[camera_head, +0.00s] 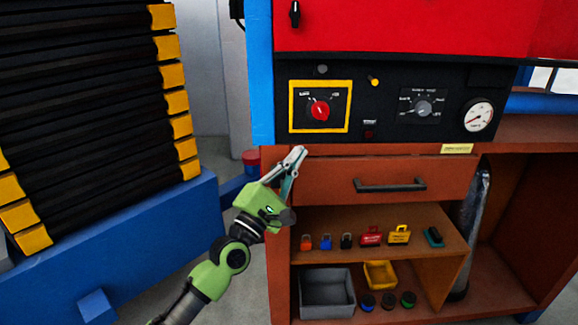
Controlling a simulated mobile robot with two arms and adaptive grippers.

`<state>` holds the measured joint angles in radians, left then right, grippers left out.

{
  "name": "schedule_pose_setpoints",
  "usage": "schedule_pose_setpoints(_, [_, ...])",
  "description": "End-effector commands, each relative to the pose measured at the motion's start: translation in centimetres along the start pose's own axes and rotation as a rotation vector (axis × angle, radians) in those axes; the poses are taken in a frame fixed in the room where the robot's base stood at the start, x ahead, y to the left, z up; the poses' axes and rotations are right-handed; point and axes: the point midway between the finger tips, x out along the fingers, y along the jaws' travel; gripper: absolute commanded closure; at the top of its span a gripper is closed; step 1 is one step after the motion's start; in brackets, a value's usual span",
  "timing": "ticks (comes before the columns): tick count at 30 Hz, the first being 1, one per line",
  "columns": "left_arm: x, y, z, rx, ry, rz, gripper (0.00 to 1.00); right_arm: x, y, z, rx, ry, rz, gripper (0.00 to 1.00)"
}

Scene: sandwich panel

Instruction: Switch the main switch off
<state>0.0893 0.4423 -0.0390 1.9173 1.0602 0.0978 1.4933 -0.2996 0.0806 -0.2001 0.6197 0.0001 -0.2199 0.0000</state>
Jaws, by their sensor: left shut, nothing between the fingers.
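The main switch (320,109) is a red rotary knob in a black plate with a yellow frame, at the left of the black control panel (384,130). Small white labels sit above the knob, too small to read. My left gripper (300,152) is shut and empty, below and a little left of the switch, near the left end of the drawer front. It does not touch the switch. My right gripper is not in view.
Right of the switch are a grey selector knob (423,108) and a pressure gauge (478,116). Below are a drawer handle (390,185) and a shelf with several padlocks, including a red one (371,236). A grey bin (327,292) stands lower. A blue rack base (120,250) is left.

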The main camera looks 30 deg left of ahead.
Motion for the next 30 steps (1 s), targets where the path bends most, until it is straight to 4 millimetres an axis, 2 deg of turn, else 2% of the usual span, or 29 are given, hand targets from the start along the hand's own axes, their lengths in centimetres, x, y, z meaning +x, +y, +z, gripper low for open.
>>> schedule_pose_setpoints(3, [-1.9,-0.1,0.0,0.003,0.000,-0.002,1.00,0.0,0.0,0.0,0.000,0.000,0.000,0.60])
schedule_pose_setpoints(9, [-3.2,0.0,0.0,0.000,-0.001,0.001,1.00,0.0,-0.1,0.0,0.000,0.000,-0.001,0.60])
schedule_pose_setpoints(26, [-3.4,-0.1,0.1,0.002,-0.001,-0.002,1.00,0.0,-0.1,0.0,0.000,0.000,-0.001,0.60])
schedule_pose_setpoints(29, [-3.9,-1.6,0.6,0.048,-0.007,-0.048,1.00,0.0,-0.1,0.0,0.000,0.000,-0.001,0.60])
schedule_pose_setpoints(30, [-4.4,-2.8,1.1,0.090,-0.015,-0.088,1.00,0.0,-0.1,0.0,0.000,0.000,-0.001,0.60])
